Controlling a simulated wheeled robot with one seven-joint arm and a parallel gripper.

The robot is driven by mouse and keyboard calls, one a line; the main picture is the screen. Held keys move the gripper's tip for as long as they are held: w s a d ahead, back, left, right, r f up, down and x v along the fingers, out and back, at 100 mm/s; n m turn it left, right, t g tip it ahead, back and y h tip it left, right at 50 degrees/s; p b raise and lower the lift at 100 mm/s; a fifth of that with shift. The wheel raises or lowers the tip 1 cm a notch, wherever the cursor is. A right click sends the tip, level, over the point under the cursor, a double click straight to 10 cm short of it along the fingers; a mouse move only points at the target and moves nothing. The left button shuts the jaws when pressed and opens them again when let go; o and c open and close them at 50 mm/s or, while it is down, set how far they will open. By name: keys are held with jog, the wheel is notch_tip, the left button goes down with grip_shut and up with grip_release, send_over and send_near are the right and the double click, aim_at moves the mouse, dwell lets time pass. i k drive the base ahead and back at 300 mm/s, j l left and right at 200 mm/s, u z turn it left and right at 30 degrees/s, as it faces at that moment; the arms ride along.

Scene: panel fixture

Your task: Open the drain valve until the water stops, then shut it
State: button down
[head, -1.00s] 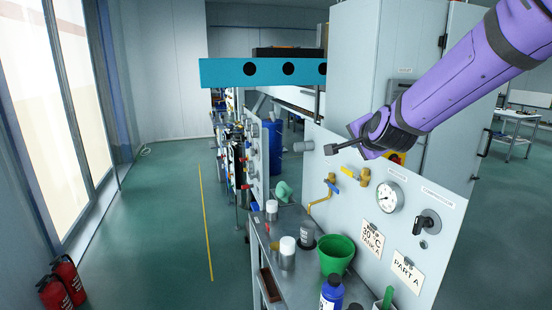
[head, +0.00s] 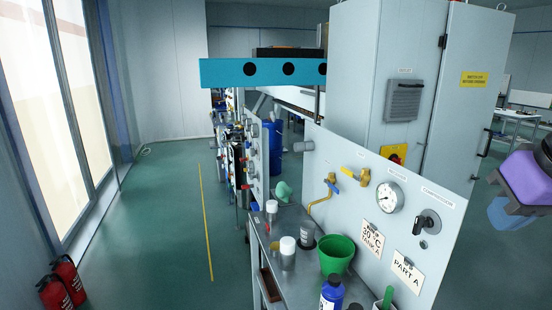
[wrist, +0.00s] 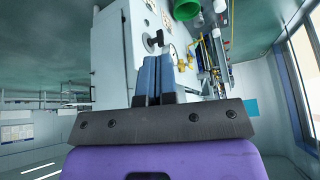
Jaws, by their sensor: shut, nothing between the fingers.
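A pale panel (head: 335,150) carries two brass valves in the head view. One has a blue handle (head: 333,187) and a bent brass pipe running down from it. The other, to its right, has a yellow handle (head: 353,173). I cannot tell from labels which is the drain valve. A grey cup (head: 307,238) stands near the pipe's lower end; no running water can be made out. My gripper (wrist: 155,60) is shut and empty in the wrist view, its blue-grey fingers together. It is apart from both valves, with my purple arm at the right edge of the head view.
A gauge (head: 388,198) and a black rotary knob (head: 427,222) sit right of the valves. A green bucket (head: 336,254), a blue bottle (head: 331,293) and white-capped jars (head: 287,250) crowd the bench below. A tall grey cabinet (head: 380,60) stands behind the panel.

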aim_at(330, 186)
jog(key=i+j+z, duration=0.1)
jog(key=j+z, duration=0.15)
jog(key=j, duration=0.6)
jog(key=i+j+z, duration=0.1)
jog(key=j+z, duration=0.35)
jog(key=j, duration=0.5)
jog(key=j+z, duration=0.45)
jog(key=j, duration=0.5)
jog(key=i+j+z, duration=0.1)
jog(key=j, duration=0.15)
jog(key=i+j, duration=0.1)
jog(key=j, duration=0.2)
jog(key=i+j+z, duration=0.15)
jog(key=k+j, duration=0.05)
jog(key=j, duration=0.05)
